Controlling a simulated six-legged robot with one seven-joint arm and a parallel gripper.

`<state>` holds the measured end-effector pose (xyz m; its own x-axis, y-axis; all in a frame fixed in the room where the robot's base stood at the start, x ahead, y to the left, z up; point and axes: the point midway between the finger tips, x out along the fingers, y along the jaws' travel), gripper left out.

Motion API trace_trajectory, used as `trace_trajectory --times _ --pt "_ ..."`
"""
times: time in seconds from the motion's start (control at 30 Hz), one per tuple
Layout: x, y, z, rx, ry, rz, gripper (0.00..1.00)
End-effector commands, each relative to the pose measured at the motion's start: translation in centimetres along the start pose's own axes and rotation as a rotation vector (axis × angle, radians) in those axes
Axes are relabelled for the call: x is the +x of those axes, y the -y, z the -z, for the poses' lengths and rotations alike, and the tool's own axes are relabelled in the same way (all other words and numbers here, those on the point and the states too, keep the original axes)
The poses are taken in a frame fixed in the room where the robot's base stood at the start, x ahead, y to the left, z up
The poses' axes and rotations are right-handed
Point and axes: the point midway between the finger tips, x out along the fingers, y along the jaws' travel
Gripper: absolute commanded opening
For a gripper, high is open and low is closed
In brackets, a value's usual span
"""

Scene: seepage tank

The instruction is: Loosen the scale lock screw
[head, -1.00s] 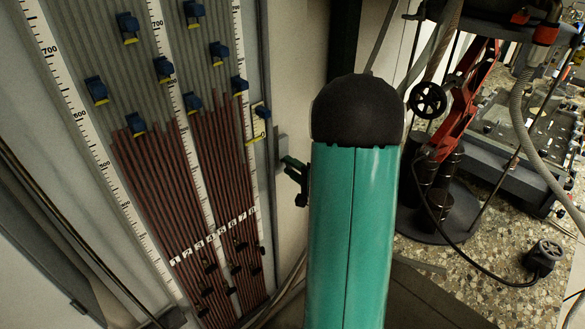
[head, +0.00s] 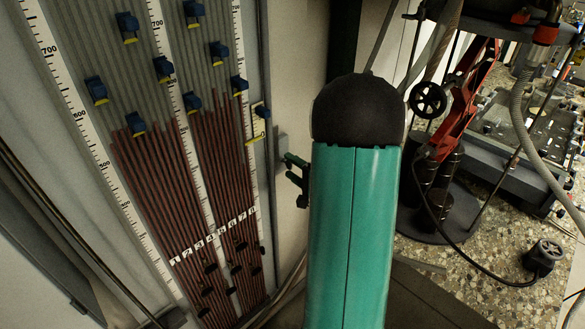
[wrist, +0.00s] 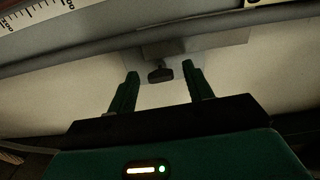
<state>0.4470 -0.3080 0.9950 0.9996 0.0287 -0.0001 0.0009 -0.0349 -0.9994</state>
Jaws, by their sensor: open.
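A small dark knob, which looks like the scale lock screw (wrist: 160,75), sticks out from a pale plate at the edge of the scale in the wrist view. My gripper (wrist: 161,72) is open, with its two green fingers to the left and right of the knob. The knob appears between the fingertips, with a gap on each side and no visible contact; its depth is hard to judge. In the head view my gripper (head: 295,176) shows only partly beside my arm, near the right side of the gauge panel. I cannot make out the knob there.
The gauge panel (head: 80,33) with red tubes, blue clips (head: 163,68) and white scales (head: 60,80) stands at left. A scale strip (wrist: 40,18) crosses the wrist view's upper left.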

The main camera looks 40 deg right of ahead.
Motion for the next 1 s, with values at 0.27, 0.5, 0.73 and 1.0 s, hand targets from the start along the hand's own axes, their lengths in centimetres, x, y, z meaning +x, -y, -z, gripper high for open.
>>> trace_trajectory --times 0.27,0.5,0.73,1.0 --pt "-4.9 0.0 0.1 0.000 -0.006 -0.001 0.51" --pt "-10.1 0.0 0.1 0.001 -0.005 -0.002 0.51" --pt "-13.0 0.0 0.0 0.001 -0.003 0.000 0.51" --pt "-13.4 0.0 0.0 0.000 0.000 -0.001 0.51"
